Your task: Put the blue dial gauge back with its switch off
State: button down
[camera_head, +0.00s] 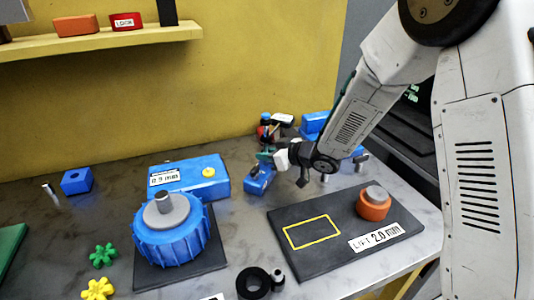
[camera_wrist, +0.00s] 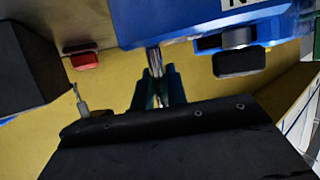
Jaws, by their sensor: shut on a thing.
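The blue dial gauge (camera_head: 258,184) is a small blue block near the back middle of the bench. In the wrist view its blue body (camera_wrist: 180,22) fills the top, with part of a white label. My gripper (camera_head: 265,156) is just above it in the head view. In the wrist view my green fingertips (camera_wrist: 157,88) are shut on a thin silver stem at the gauge's edge. A dark slot and a black block (camera_wrist: 240,62) show on or beside the body; I cannot tell the switch's state, nor whether the gauge touches the bench.
A dark board (camera_head: 290,262) with a yellow outline and an orange knob (camera_head: 374,204) lies at the right front. A blue ribbed drum (camera_head: 170,238) and a labelled blue box (camera_head: 190,176) stand left. Black rings (camera_head: 253,284) lie in front. Blue parts crowd behind my gripper.

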jog(key=c, duration=1.3)
grip_release()
jog(key=shift+s, duration=0.1)
jog(key=s+d+r+m+h, duration=0.3)
jog(key=s+d+r+h, duration=0.35)
jog(key=d, duration=0.45)
jog(key=s+d+r+m+h, duration=0.3)
jog(key=s+d+r+h, duration=0.3)
jog(key=d, duration=0.5)
jog(key=s+r+m+g, duration=0.1)
jog(key=s+g, duration=0.1)
jog(key=s, duration=0.7)
jog(key=s+r+m+g+y, duration=0.1)
jog(key=s+g, duration=0.2)
jog(key=s, duration=0.6)
jog(key=s+r+m+g+y, duration=0.1)
jog(key=s+m+g, duration=0.1)
jog(key=s, duration=0.8)
jog(key=shift+a+g, duration=0.25)
jog(key=shift+g, duration=0.05)
